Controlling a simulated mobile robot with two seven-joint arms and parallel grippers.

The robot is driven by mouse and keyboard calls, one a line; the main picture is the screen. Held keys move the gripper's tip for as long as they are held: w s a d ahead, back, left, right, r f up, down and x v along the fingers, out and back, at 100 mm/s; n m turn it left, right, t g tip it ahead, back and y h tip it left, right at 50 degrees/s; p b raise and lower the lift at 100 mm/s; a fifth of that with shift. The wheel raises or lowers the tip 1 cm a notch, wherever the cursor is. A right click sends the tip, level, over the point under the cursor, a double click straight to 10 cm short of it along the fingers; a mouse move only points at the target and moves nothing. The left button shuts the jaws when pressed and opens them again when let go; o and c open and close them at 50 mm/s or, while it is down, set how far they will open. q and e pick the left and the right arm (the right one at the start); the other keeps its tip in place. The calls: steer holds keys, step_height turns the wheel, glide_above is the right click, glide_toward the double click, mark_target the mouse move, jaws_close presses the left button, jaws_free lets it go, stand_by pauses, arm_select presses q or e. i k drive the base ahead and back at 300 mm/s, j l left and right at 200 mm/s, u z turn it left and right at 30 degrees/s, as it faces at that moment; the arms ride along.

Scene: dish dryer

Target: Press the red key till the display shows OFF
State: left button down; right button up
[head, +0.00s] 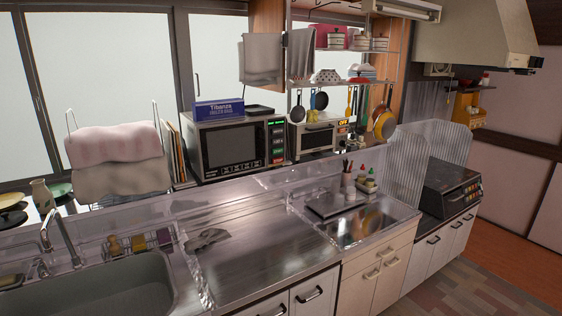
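A microwave-like appliance (228,145) with a dark window stands on the back ledge in the head view. Its right-hand panel has a green-lit strip (277,123) on top and small green and reddish keys (278,152) below. To its right is a smaller light-coloured appliance (318,137). A small orange-yellow display (343,122) sits at that appliance's right; its text looks like OFF but is too small to be sure. I cannot tell clearly which key is the red one. Neither of my grippers is in view.
A metal counter (265,246) with a grey cloth (207,239) on it lies in front. A sink (95,289) with a faucet (62,238) is at the left. A clear low splash guard (290,180) runs along the back. A stove (451,187) is at the right.

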mark_target(279, 159)
steer(key=i+l, duration=0.2)
steer(key=l, duration=0.15)
steer(key=i+l, duration=0.2)
steer(key=l, duration=0.2)
steer(key=i+l+u, duration=0.1)
steer(key=l, duration=0.25)
steer(key=i+l, duration=0.25)
steer(key=l, duration=0.15)
steer(key=i+l, duration=0.2)
steer(key=l, duration=0.2)
steer(key=i+l, duration=0.2)
steer(key=l, duration=0.2)
steer(key=i+l+u, duration=0.1)
steer(key=l, duration=0.25)
steer(key=i, duration=0.05)
